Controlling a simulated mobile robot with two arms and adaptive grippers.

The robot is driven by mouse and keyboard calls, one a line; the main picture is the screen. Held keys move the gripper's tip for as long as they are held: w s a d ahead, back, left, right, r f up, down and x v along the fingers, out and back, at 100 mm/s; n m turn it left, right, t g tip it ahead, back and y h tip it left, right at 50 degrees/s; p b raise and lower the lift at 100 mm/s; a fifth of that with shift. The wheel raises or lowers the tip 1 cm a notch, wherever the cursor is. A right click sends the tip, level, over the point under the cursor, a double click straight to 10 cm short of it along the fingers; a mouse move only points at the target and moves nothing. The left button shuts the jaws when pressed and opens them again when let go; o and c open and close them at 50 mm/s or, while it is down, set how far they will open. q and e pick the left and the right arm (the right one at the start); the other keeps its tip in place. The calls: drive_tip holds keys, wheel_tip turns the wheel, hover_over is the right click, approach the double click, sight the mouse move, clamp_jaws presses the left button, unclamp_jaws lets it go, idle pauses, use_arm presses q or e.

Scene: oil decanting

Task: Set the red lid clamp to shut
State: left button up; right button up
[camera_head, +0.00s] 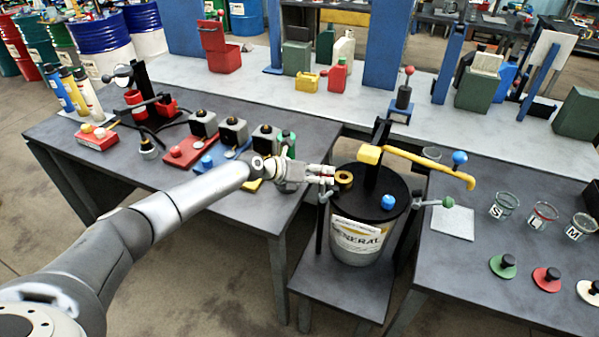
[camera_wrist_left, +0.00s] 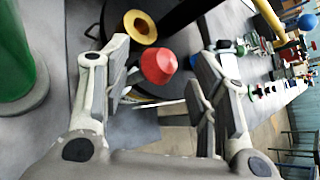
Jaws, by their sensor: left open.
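The red knob of the lid clamp (camera_wrist_left: 158,65) shows in the left wrist view at the rim of the dark drum lid. It lies between the two fingers of my left gripper, with gaps visible on both sides. My left gripper (camera_head: 331,176) is open at the left rim of the drum (camera_head: 357,238) in the head view, where it hides the red knob. A grey clamp part (camera_head: 323,196) shows just below the fingers. Whether the clamp is open or shut is not clear. My right gripper is not in view.
A brass ring (camera_head: 344,177) sits on the lid beside my fingers. A green bottle (camera_wrist_left: 14,55) stands close to my left gripper.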

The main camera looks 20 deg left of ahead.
use_arm(q)
drive_tip(key=v, duration=0.8)
drive_tip(key=shift+s+r, duration=0.2)
drive_tip(key=shift+s, duration=0.15)
